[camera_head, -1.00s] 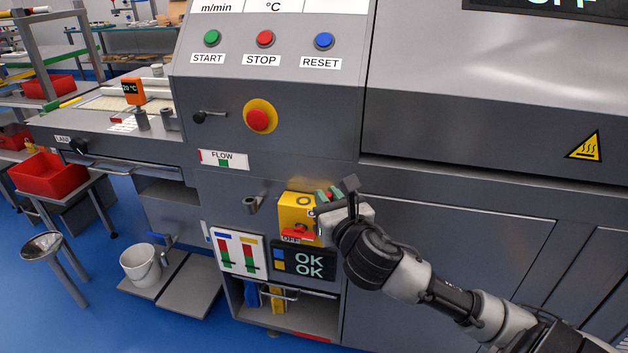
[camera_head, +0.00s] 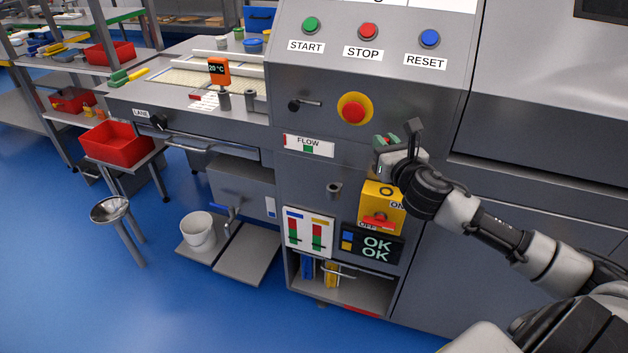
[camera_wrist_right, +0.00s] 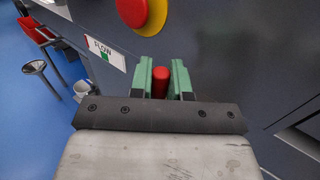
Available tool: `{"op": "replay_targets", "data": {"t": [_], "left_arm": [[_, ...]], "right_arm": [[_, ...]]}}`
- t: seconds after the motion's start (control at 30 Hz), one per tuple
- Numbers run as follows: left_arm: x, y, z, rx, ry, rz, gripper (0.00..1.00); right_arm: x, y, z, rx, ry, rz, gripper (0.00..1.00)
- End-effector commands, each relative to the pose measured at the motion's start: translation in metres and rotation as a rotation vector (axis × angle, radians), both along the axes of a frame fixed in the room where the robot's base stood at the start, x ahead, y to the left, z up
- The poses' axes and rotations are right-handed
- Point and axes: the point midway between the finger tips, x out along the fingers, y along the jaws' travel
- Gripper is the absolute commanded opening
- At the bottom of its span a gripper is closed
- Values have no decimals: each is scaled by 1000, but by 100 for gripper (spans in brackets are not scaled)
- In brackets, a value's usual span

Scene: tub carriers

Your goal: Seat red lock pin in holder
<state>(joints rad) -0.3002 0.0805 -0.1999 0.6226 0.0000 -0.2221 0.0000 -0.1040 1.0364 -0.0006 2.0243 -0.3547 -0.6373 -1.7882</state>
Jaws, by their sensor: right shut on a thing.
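My right gripper (camera_head: 385,143) is shut on the red lock pin, in front of the machine panel, just above the yellow switch box and below the red stop button. In the right wrist view the red lock pin (camera_wrist_right: 160,82) stands between the two green fingers (camera_wrist_right: 161,80). In the head view the pin is hard to make out. A small grey tube-like holder (camera_head: 334,190) sticks out of the panel, left of the switch box and apart from my gripper. My left gripper is not in view.
A red mushroom button (camera_head: 354,108) on a yellow base is just above the gripper. A FLOW label (camera_head: 309,146) and a display reading OK (camera_head: 374,247) are nearby.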

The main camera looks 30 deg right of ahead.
Motion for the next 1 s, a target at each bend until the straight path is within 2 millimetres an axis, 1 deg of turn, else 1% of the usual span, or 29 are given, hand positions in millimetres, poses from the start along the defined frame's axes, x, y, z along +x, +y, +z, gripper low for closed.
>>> {"op": "replay_targets", "data": {"t": [0.07,0.17,0.2,0.4,0.53,0.63,0.77,0.87,1.0], "left_arm": [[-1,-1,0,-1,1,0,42],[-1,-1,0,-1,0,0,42],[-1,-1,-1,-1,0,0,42],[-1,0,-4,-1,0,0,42],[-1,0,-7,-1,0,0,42],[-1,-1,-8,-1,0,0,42],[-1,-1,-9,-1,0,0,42],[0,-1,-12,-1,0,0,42],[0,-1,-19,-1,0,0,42]], "right_arm": [[7,2,-4,7,-2,-2,0],[20,13,-13,7,-4,2,0],[28,18,-20,11,-4,-1,0],[63,47,-48,11,-3,1,0],[81,61,-62,7,-2,1,0],[89,66,-67,3,-1,0,0],[91,69,-73,2,1,1,0],[91,69,-85,4,2,0,0],[91,69,-107,5,3,0,0]]}}
